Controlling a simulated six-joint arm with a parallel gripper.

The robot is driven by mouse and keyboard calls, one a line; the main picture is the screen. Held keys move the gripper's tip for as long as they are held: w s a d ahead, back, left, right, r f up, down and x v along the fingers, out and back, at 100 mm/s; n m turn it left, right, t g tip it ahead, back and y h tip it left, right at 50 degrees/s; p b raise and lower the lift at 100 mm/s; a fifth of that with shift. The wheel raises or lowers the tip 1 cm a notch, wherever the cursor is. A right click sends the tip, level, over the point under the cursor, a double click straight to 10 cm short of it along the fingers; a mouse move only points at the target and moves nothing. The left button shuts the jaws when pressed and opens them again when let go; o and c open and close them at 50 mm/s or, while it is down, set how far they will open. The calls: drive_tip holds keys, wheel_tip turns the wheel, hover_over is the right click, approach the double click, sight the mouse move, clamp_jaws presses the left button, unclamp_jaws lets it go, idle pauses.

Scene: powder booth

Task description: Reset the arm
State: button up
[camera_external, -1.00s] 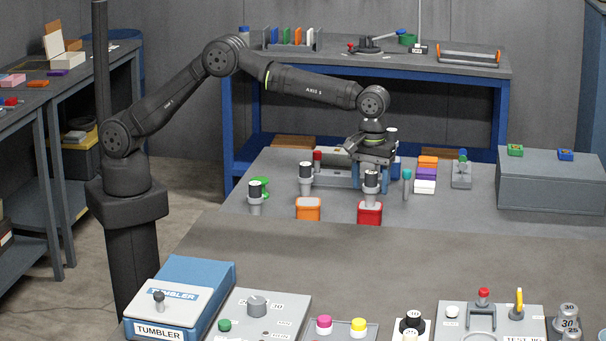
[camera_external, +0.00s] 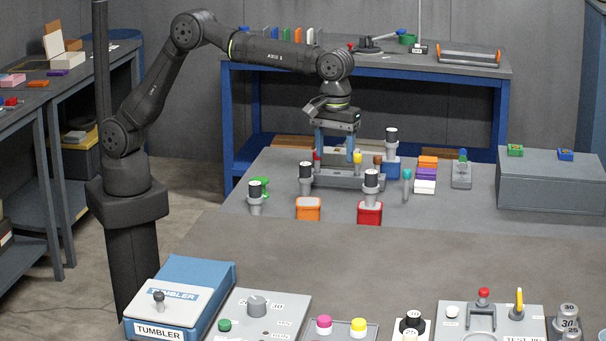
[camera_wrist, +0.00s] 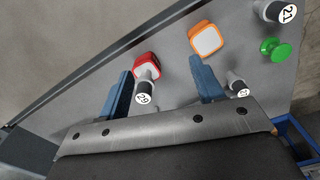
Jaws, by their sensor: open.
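My gripper (camera_external: 337,150) hangs from the arm above the rear part of the grey table (camera_external: 300,245), pointing down. Its two blue fingers are apart with nothing between them. In the wrist view the fingers (camera_wrist: 160,88) also stand apart.
More black-capped pieces (camera_external: 305,178) (camera_external: 255,198) and a green knob (camera_external: 260,184) stand to the left. A large grey box (camera_external: 550,185) is at the right. The table's middle is clear.

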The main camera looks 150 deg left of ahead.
drive_tip(key=s+a+f, duration=0.1)
drive_tip(key=s+f, duration=0.4)
drive_tip(key=s, duration=0.5)
drive_tip(key=s+a+f, duration=0.2)
drive_tip(key=a+f, duration=0.5)
drive_tip(key=a, duration=0.4)
drive_tip(key=shift+a+f+m, duration=0.2)
drive_tip(key=shift+f+m, duration=0.1)
